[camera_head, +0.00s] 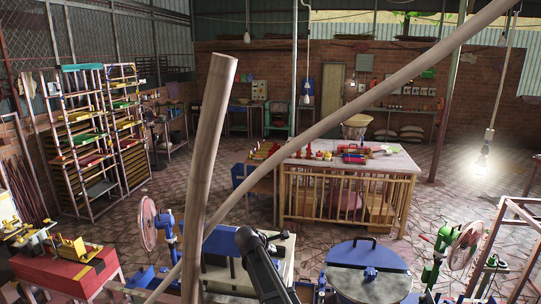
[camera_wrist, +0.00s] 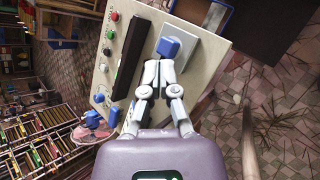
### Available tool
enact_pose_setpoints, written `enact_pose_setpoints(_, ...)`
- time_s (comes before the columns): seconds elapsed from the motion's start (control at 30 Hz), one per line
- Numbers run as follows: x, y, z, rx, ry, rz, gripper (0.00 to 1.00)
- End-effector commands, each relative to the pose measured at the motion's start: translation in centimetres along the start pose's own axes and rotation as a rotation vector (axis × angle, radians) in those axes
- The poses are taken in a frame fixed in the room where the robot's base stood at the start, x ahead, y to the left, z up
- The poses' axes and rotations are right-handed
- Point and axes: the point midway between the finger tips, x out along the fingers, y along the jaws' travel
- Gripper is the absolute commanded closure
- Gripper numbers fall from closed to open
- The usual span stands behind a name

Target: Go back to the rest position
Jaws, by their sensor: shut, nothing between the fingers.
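In the wrist view my gripper (camera_wrist: 158,70) is shut, its two grey fingertips together with nothing seen between them. Beyond the fingertips is a cream control panel (camera_wrist: 205,62) with a blue switch or plug (camera_wrist: 172,47), a long black bar (camera_wrist: 132,60) and several coloured buttons and knobs. The fingertips overlap the panel just below the blue part in the picture; I cannot tell whether they touch it. In the head view my dark arm shows at the bottom middle, over a cream-topped machine (camera_head: 222,272). My fingers cannot be made out there.
Slanting wooden poles (camera_head: 210,160) cross the head view close up. A round blue-lidded drum (camera_head: 368,268) stands right of my arm, with a green fan (camera_head: 455,245) beyond. A white-topped table (camera_head: 400,162) stands behind. A red bench (camera_head: 60,275) is at lower left. Tiled floor (camera_head: 440,195) is open at right.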

Motion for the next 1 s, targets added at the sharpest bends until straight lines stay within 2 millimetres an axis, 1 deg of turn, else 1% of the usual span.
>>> enact_pose_setpoints(0.03,0.3,-0.8,0.2,0.020,0.002,-0.010,1.00)
enact_pose_setpoints(0.13,0.7,-1.7,0.4,0.061,0.010,-0.028,1.00)
enact_pose_setpoints(0.27,1.4,-3.5,0.9,0.132,0.019,-0.061,1.00)
enact_pose_setpoints(0.47,2.7,-7.3,1.9,0.283,0.035,-0.132,1.00)
enact_pose_setpoints(0.57,3.5,-9.7,2.5,0.382,0.043,-0.179,1.00)
enact_pose_setpoints(0.67,4.3,-12.9,3.2,0.507,0.048,-0.240,1.00)
enact_pose_setpoints(0.77,5.3,-17.1,3.9,0.673,0.051,-0.325,1.00)
enact_pose_setpoints(0.8,5.6,-19.0,4.1,0.747,0.050,-0.364,1.00)
enact_pose_setpoints(0.87,6.0,-21.8,4.4,0.862,0.046,-0.426,1.00)
enact_pose_setpoints(0.9,6.2,-23.5,4.6,0.936,0.041,-0.467,1.00)
enact_pose_setpoints(0.97,6.4,-26.1,4.7,1.046,0.032,-0.528,1.00)
enact_pose_setpoints(1.0,6.5,-27.8,4.8,1.119,0.024,-0.570,1.00)
